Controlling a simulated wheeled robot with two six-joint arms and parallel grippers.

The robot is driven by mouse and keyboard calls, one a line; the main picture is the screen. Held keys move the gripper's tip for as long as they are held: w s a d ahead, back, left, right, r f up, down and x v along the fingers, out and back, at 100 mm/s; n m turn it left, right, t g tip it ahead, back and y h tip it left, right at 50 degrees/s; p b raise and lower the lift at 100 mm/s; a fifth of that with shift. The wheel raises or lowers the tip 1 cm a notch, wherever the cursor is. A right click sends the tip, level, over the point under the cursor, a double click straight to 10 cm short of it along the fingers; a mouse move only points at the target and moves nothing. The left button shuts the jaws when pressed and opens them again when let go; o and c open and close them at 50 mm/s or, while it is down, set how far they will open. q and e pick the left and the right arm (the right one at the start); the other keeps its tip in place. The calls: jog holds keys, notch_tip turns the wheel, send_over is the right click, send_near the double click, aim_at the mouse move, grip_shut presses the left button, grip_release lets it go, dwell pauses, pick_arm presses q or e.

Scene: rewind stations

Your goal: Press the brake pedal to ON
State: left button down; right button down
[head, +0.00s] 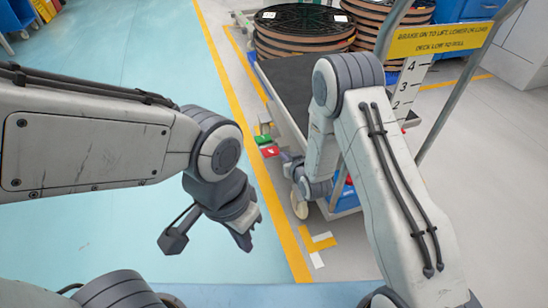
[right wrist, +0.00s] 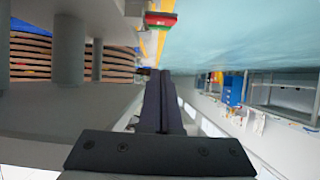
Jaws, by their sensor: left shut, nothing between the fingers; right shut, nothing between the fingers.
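The brake pedal, a small red and green piece (head: 270,152), is low on the left side of the cart (head: 290,95). In the right wrist view a red and green pedal (right wrist: 160,19) shows near the top edge, beyond my fingertips and apart from them. My right gripper (right wrist: 164,73) is shut and empty, its fingers together. In the head view my right arm reaches down by the cart's near corner and its fingertips are hard to make out. My left gripper (head: 244,240) is shut and empty, above the blue floor left of the yellow line. The pedal's tilt is too small to tell.
The cart carries stacked reels (head: 303,30) and a yellow sign (head: 438,39) about the brake. A caster (head: 299,204) stands at its near corner. A yellow floor line (head: 240,110) runs along its left. The blue floor on the left is mostly clear.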

jog(key=b, duration=0.7)
send_over(272, 154)
jog(key=s, duration=0.2)
notch_tip(272, 154, down, 7)
jog(key=f+b, duration=0.2)
jog(key=f, duration=0.1)
jog(key=shift+s+d+f+b, duration=0.15)
jog(key=shift+s+d+b, duration=0.05)
jog(key=shift+d+b, duration=0.15)
jog(key=shift+s+f, duration=0.2)
jog(key=shift+f, duration=0.15)
jog(key=shift+s+d+f+p, duration=0.1)
jog(key=shift+f+p, duration=0.1)
jog(key=shift+p, duration=0.1)
jog(key=shift+s+d+f+p, duration=0.1)
jog(key=shift+s+f+p, duration=0.15)
jog(key=shift+f, duration=0.85)
jog(key=shift+s+d+f+p, duration=0.15)
jog(key=shift+s+f, duration=0.1)
jog(key=shift+f, duration=0.85)
jog(key=shift+a+f, duration=0.1)
